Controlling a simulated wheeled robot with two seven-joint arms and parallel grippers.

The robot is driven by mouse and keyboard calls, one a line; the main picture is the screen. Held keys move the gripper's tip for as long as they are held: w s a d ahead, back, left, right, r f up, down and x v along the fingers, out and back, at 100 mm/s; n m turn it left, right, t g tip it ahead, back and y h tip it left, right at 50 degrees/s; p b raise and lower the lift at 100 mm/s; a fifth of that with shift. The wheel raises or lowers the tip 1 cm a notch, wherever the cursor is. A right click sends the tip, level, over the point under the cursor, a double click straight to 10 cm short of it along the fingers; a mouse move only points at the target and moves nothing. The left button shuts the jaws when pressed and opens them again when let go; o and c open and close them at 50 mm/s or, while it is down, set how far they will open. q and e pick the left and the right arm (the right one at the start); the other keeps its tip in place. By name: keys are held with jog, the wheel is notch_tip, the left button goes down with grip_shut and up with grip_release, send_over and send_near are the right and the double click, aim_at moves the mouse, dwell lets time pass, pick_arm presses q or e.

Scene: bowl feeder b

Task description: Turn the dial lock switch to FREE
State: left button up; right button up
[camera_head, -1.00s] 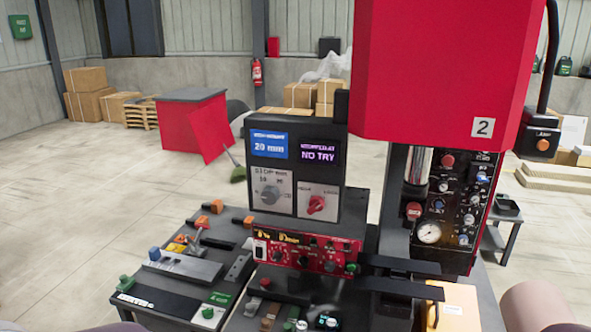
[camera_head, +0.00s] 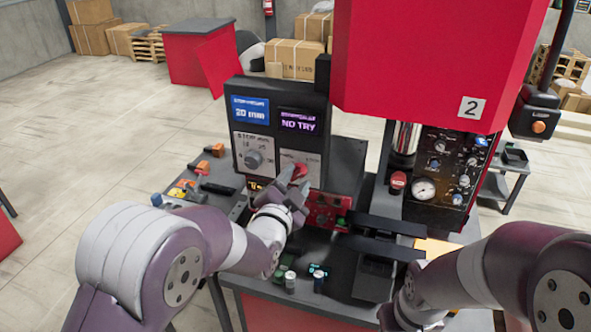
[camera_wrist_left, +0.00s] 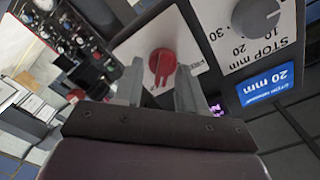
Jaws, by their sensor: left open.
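The lock switch is a red dial (camera_wrist_left: 163,62) on a white plate (camera_wrist_left: 190,40), upside down in the left wrist view; its label is too small to read. In the head view the red dial (camera_head: 299,170) shows partly behind my left gripper (camera_head: 294,188), on the dark panel below the purple "NO TRY" display (camera_head: 298,122). My left gripper (camera_wrist_left: 158,88) is open, its two fingers on either side of the dial in the left wrist view. I cannot tell whether they touch it. My right gripper is not in view; only my right arm shows.
A grey "STOP mm" dial (camera_head: 253,159) sits left of the red dial, under the blue "20 mm" display (camera_head: 250,110). A red control box (camera_head: 327,208) is just below. The large red machine housing (camera_head: 425,60) stands at the right. Floor at the left is clear.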

pick_arm(q)
jog(key=shift+w+r, duration=0.1)
jog(key=shift+w, duration=0.05)
jog(key=shift+a, duration=0.25)
jog(key=shift+d, duration=0.2)
jog(key=shift+c, duration=1.3)
jog(key=shift+w, duration=0.1)
grip_shut()
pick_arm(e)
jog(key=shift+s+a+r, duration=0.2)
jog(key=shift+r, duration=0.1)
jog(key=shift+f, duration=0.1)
